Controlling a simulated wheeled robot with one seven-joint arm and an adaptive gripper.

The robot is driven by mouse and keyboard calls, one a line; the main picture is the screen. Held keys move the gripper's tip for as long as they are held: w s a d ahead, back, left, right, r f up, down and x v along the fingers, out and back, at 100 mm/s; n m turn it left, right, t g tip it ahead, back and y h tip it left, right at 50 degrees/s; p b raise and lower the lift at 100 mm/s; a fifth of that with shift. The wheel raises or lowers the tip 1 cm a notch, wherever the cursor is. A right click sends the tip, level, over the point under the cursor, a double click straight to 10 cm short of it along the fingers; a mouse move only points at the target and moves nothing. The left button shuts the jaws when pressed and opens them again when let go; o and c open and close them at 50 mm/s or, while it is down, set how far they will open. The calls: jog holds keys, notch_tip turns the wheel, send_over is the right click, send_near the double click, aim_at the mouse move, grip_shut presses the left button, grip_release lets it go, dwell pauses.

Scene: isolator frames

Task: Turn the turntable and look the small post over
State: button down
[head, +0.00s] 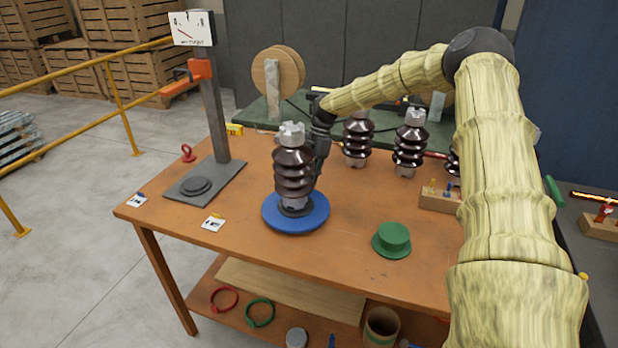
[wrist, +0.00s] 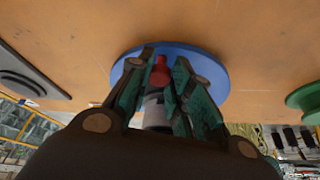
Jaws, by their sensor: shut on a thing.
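A blue round turntable (head: 312,221) lies on the orange-brown table. The small post (head: 293,172), a dark brown ribbed insulator with a pale grey cap, stands upright on it. My gripper (head: 319,172) reaches down just behind and to the right of the post, which partly hides it. In the wrist view, the jaws (wrist: 163,88) are shut on a red-topped peg (wrist: 160,73) above the blue turntable (wrist: 206,66). A pale grey cylinder shows between the fingers. The fingers hide how the peg meets the disc. I cannot make out the post in the wrist view.
A gauge stand (head: 213,120) rises at the left. A green hat-shaped piece (head: 394,238) sits to the right. More brown insulators (head: 409,145) and a small wooden block (head: 439,199) stand behind and right. White cards (head: 213,223) lie near the left front edge.

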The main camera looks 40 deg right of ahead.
jog(key=c, duration=1.4)
grip_release()
jog(key=shift+s+a+f, duration=0.15)
jog(key=shift+s+f, duration=0.05)
jog(key=shift+o, duration=0.6)
jog(key=shift+w+a+r, duration=0.1)
jog(key=shift+a+r, duration=0.05)
jog(key=shift+r, duration=0.05)
jog(key=shift+r, duration=0.1)
jog(key=shift+w+d+r, duration=0.1)
jog(key=shift+d+r, duration=0.25)
jog(key=s+v, duration=0.1)
jog(key=v, duration=0.9)
jog(key=shift+w+r, duration=0.45)
jog(key=shift+w, duration=0.05)
jog(key=shift+r, duration=0.15)
